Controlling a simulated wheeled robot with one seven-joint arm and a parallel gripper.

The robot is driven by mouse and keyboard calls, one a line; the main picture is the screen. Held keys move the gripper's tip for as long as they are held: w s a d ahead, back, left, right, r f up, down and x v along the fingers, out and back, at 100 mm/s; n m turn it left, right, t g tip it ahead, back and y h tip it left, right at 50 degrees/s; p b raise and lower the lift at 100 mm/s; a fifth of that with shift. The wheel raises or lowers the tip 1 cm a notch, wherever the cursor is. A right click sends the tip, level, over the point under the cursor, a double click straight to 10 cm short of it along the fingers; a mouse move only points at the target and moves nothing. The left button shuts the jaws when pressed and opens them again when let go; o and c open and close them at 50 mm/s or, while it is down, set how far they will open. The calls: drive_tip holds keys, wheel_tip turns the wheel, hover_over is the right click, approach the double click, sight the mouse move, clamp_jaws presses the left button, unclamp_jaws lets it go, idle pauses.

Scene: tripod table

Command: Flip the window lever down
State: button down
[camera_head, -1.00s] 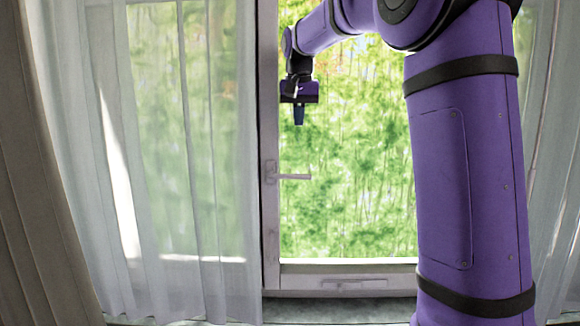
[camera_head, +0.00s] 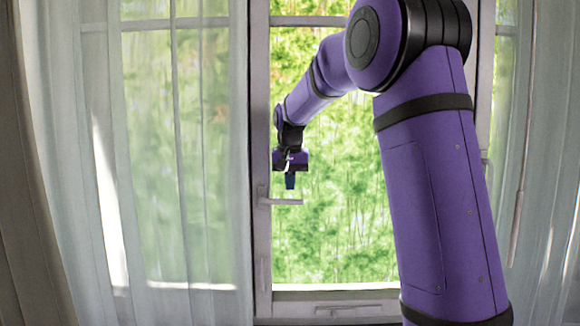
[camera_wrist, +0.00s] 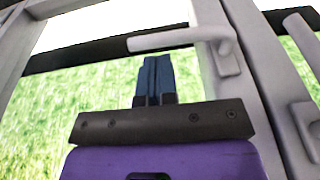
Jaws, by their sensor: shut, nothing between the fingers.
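The window lever (camera_head: 282,201) is a pale grey handle on the window frame's upright, left of centre in the head view. It sticks out level to the right. My gripper (camera_head: 290,182) is just above the lever's outer end in that view, fingers pointing down. In the wrist view the lever (camera_wrist: 165,40) crosses the top, level, with its mount at the right. My blue fingertips (camera_wrist: 155,68) are together and empty, below the lever in that picture. A small gap shows between them, and I cannot tell any contact.
The window frame (camera_head: 262,120) stands upright beside the lever. A sheer white curtain (camera_head: 180,180) hangs to the left and another (camera_head: 550,150) to the right. A second handle (camera_wrist: 300,30) shows at the right edge of the wrist view.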

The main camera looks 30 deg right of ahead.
sight(294, 201)
drive_tip(key=shift+w+d+f, duration=0.1)
drive_tip(key=shift+w+f, duration=0.05)
drive_tip(key=shift+f, duration=0.6)
drive_tip(key=shift+w+f, duration=0.1)
drive_tip(key=shift+f, duration=0.6)
drive_tip(key=shift+s+d+f+t+y, duration=0.1)
drive_tip(key=shift+d+f+t+y, duration=0.05)
drive_tip(key=shift+f+t+y, duration=0.25)
drive_tip(key=shift+s+d+f+t+y, duration=0.15)
drive_tip(key=shift+f+t+y, duration=0.15)
drive_tip(key=shift+f+y, duration=0.15)
drive_tip(key=shift+d+f+t+y, duration=0.1)
drive_tip(key=shift+f+t+y, duration=0.3)
drive_tip(key=shift+f+y, duration=0.25)
drive_tip(key=w+a+f+m+t+y, duration=0.2)
drive_tip(key=a+f+t+y, duration=0.3)
drive_tip(key=f+t+y, duration=0.3)
drive_tip(key=shift+w+f+y, duration=0.2)
drive_tip(key=shift+w+y, duration=0.5)
drive_tip(key=shift+y, duration=0.4)
drive_tip(key=shift+a, duration=0.15)
